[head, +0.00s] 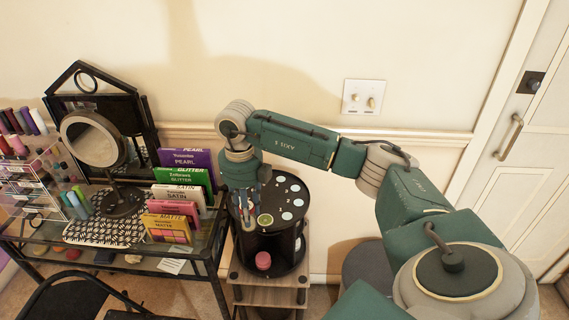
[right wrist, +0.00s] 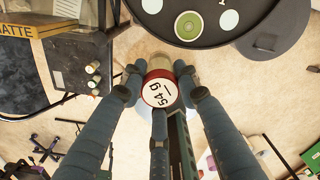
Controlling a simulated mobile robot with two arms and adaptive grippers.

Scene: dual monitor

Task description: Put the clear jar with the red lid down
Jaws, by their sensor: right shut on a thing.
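My right gripper (right wrist: 160,92) is shut on the clear jar with the red lid (right wrist: 160,90). In the right wrist view, the lid faces the camera, showing a white disc marked "54 g", and the pale jar body lies beyond it between the fingers. In the head view, my right gripper (head: 246,208) points down at the left front edge of a black round stand (head: 285,195). The jar is hard to make out there. The stand's top has pale round spots and a green round item (head: 265,220). My left gripper is not in view.
A pinkish-red round item (head: 263,260) sits on the stand's lower tier. To the left, a glass-topped table (head: 205,258) holds a round mirror (head: 92,140), colored palette boxes (head: 186,160) and bottles. The wall is close behind the stand.

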